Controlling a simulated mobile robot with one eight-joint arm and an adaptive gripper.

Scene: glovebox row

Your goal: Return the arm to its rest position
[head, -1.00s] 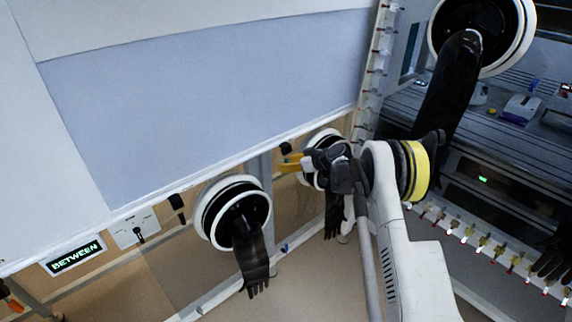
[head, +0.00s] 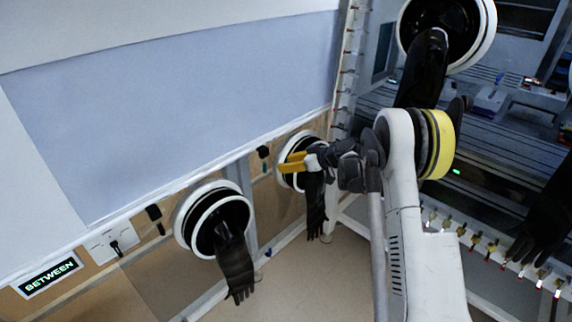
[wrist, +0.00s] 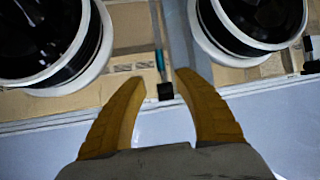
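My gripper (wrist: 160,110) shows in the wrist view as two yellow-orange curved fingers, spread apart with nothing between them. It also shows in the head view (head: 283,164), at the end of my raised arm, pointing left in front of a round glove port (head: 306,143). In the head view its fingers overlap, and I cannot tell its distance from the port. My arm stands right of the picture's middle, with a yellow band at one joint.
Another port (head: 183,222) with a hanging black glove (head: 235,268) is at lower left, below the grey-blue panel (head: 180,110). A large port (head: 490,30) with a black glove (head: 423,70) is at upper right. A "BETWEEN" sign (head: 48,275) is at lower left. Bare floor (head: 315,280) shows below.

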